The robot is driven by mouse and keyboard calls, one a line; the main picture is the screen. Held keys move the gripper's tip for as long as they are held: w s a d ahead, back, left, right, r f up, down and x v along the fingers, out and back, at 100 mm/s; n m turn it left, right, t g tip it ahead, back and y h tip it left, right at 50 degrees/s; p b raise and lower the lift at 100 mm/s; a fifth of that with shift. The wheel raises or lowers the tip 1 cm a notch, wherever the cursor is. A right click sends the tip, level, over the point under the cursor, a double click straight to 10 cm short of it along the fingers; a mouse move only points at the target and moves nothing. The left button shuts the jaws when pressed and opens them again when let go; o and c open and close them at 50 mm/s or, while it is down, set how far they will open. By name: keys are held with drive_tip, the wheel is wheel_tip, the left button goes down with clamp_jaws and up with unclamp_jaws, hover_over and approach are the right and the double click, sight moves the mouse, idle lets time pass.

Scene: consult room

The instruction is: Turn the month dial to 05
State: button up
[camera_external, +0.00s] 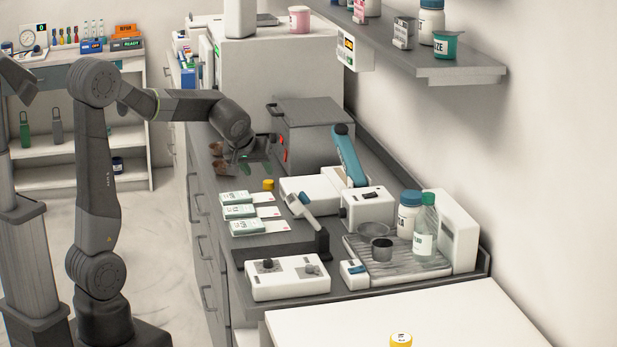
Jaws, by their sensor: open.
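No dial with a readable month is in view. A white box (288,279) with two dark knobs sits at the counter's near left; its left knob (267,265) and right knob (310,269) have markings too small to read. I cannot tell which carries the month dial. My gripper (256,158) is open above the counter's far part, in front of a dark grey box with red switches (300,135). It is apart from both white devices, and no held object shows.
Labelled packets (243,212) and a yellow-capped item (268,184) lie mid-counter. A blue-handled device (347,156) stands behind. Bottles (425,235) and a metal cup (381,249) are on a ribbed tray. A shelf (440,70) overhangs the right. The near white tabletop is mostly clear.

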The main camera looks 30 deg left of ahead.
drive_tip(key=s+d+n+g+p, duration=0.1)
drive_tip(key=s+d+g+p, duration=0.15)
drive_tip(key=s+d, duration=0.45)
drive_tip(key=n+g+p, duration=0.1)
drive_tip(key=n+g, duration=0.1)
drive_tip(key=g, duration=0.4)
approach(268, 260)
drive_tip(key=shift+t+h, duration=0.3)
drive_tip(key=shift+t, duration=0.05)
drive_tip(key=f, duration=0.5)
drive_tip(key=f+p, duration=0.1)
drive_tip(key=f, duration=0.2)
drive_tip(key=shift+s+a+f, duration=0.15)
drive_tip(key=shift+s+a, duration=0.25)
clamp_jaws()
